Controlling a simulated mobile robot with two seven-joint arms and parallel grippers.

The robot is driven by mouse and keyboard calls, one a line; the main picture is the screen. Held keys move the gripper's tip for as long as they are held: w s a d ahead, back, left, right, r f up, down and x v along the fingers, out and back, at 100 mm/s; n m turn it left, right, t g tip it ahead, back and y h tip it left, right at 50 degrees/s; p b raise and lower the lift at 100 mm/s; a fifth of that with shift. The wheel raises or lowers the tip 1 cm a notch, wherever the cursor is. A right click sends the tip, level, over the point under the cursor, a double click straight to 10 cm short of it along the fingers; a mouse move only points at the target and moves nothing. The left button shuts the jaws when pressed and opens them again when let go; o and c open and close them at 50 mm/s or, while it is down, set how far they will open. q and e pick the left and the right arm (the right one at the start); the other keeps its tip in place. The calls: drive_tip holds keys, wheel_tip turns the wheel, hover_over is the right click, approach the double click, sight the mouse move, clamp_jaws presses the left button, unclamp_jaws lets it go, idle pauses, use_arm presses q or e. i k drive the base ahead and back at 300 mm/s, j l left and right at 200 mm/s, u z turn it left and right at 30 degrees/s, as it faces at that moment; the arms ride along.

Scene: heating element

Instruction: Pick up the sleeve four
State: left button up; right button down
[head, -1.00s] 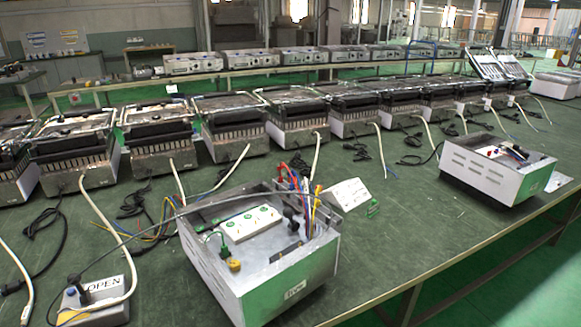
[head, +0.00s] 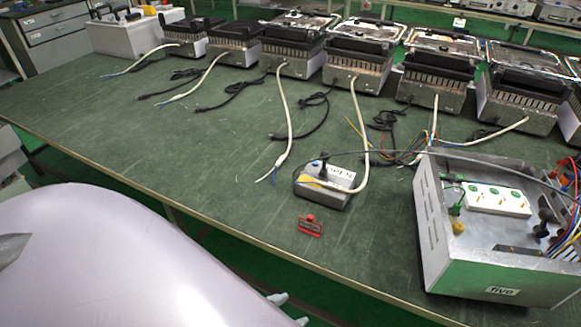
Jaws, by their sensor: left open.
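White sleeved cables with bare blue ends run from the row of grills onto the green table; one (head: 282,120) lies left of centre, others are at the left (head: 192,88) and far left (head: 130,68). No label tells me which is sleeve four. Another white cable (head: 361,130) runs down to a small grey box (head: 323,185). My left gripper (head: 289,309) shows only as two pale fingertips at the bottom, past the table's front edge; they are apart and empty. My large pale arm link hides the lower left. My right gripper is out of view.
A metal box labelled "five" (head: 488,275) with coloured wires stands at the right. A small red piece (head: 310,228) lies near the front edge. Several grills line the back, with black cords before them. The left-front table is clear.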

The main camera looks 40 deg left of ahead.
sight(336, 187)
drive_tip(key=u, duration=0.9)
drive_tip(key=j+z, duration=0.1)
drive_tip(key=z, duration=0.35)
drive_tip(key=j+z, duration=0.2)
drive_tip(key=z, duration=0.3)
drive_tip(key=j+z, duration=0.25)
drive_tip(key=z, duration=0.2)
drive_tip(key=j+z, duration=0.25)
drive_tip(key=k+j+z, duration=0.1)
drive_tip(key=j+z, duration=0.15)
drive_tip(key=j, duration=0.2)
drive_tip(key=k+j+z, duration=0.1)
drive_tip(key=j, duration=0.3)
drive_tip(key=k+j+z, duration=0.1)
drive_tip(key=j, duration=0.7)
drive_tip(key=i+l, duration=0.1)
